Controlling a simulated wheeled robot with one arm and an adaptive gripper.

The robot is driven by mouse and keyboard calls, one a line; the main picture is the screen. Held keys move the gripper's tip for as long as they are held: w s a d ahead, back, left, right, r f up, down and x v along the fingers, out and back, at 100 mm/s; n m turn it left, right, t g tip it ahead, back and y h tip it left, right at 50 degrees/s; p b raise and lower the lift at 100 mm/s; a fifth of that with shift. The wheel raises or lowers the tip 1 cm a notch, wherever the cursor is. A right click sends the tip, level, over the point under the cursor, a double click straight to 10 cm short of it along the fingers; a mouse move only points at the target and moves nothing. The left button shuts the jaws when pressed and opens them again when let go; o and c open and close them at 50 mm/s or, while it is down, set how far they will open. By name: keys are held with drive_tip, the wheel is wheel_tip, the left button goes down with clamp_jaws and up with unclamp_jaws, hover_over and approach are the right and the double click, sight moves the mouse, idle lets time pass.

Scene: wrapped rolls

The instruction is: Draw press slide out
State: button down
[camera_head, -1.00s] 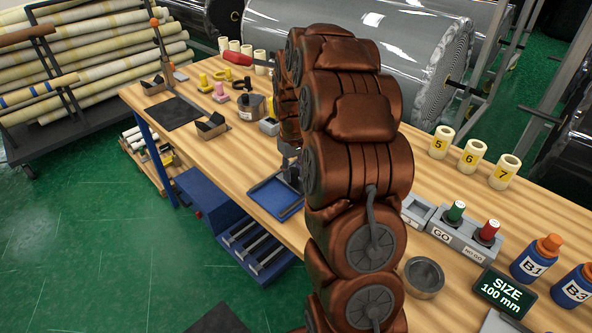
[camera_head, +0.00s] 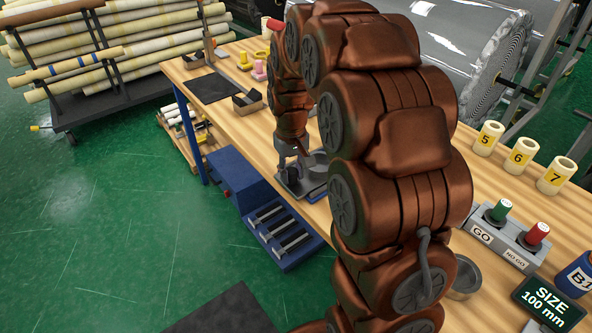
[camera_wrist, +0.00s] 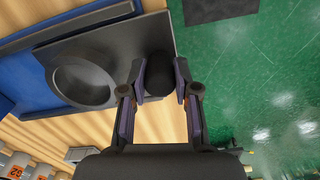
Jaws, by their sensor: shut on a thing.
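The press slide is a dark grey plate (camera_wrist: 115,40) with a round cup-like recess (camera_wrist: 82,82) and a black knob (camera_wrist: 160,72) at its outer end. In the head view the slide (camera_head: 312,184) lies over the blue tray at the table's front edge, partly hidden by my arm. My gripper (camera_wrist: 159,82) has its two fingers on either side of the knob and is shut on it. In the head view my gripper (camera_head: 291,160) is small and its fingertips are hard to make out. Blue press base (camera_wrist: 22,75) shows beside the plate in the wrist view.
A blue cabinet (camera_head: 240,183) and a blue rack with grey bars (camera_head: 284,236) stand below the table edge. A GO/NO GO gauge block (camera_head: 505,240) and numbered rolls (camera_head: 521,155) stand on the right. Green floor (camera_head: 110,240) in front is mostly open.

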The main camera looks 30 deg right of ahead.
drive_tip(key=c, duration=1.1)
unclamp_jaws()
drive_tip(key=shift+a, duration=0.35)
drive_tip(key=shift+o, duration=1.3)
drive_tip(key=shift+d, duration=0.1)
wheel_tip(320, 180, up, 12)
drive_tip(key=s+a+p, duration=0.1)
drive_tip(key=s+a, duration=0.6)
drive_tip(key=s, duration=0.7)
drive_tip(key=shift+f+g, duration=0.35)
drive_tip(key=shift+g, duration=0.05)
drive_tip(key=shift+n+g, duration=0.3)
drive_tip(key=shift+g, duration=0.2)
drive_tip(key=s+a+f, duration=0.1)
drive_tip(key=s, duration=0.4)
drive_tip(key=s+a+f, duration=0.1)
drive_tip(key=s+f, duration=0.1)
drive_tip(key=s, duration=0.3)
drive_tip(key=s+a+f+p, duration=0.1)
drive_tip(key=s, duration=0.4)
drive_tip(key=shift+s+a+f, duration=0.2)
drive_tip(key=shift+a+f, duration=0.05)
drive_tip(key=shift+a, duration=0.05)
